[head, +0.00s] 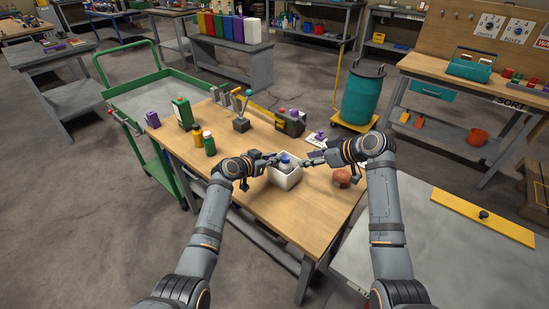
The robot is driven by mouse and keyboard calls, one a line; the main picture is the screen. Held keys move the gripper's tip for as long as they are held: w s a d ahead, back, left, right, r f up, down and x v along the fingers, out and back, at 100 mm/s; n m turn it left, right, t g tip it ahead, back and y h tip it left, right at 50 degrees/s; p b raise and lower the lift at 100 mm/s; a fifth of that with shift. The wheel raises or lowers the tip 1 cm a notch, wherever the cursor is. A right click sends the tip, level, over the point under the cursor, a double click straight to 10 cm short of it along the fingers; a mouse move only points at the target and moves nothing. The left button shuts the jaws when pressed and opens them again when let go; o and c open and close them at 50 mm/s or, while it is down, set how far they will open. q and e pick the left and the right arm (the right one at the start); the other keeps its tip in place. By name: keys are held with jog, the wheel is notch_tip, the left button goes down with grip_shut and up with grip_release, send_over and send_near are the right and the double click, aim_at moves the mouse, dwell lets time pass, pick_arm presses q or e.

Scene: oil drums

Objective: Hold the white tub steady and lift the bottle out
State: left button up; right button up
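The white tub (287,180) stands on the wooden workbench (275,208), near its front edge. A bottle with a blue top (285,158) stands in the tub, and its lower part is hidden by the tub wall. My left gripper (268,161) is at the left rim of the tub, close to the bottle. My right gripper (306,164) comes in from the right, with its fingertips near the tub's right rim and the bottle. The fingers are too small here to tell whether either gripper is open or touching anything.
A reddish-brown round object (341,178) sits right of the tub, near my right arm. A joystick-like device (241,122) and a yellow-and-dark tool (289,122) stand behind. The front left of the bench is clear.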

pick_arm(q)
jog(key=shift+w+d+f, duration=0.3)
jog(key=shift+w+d, duration=0.1)
jog(key=shift+w, duration=0.15)
grip_shut()
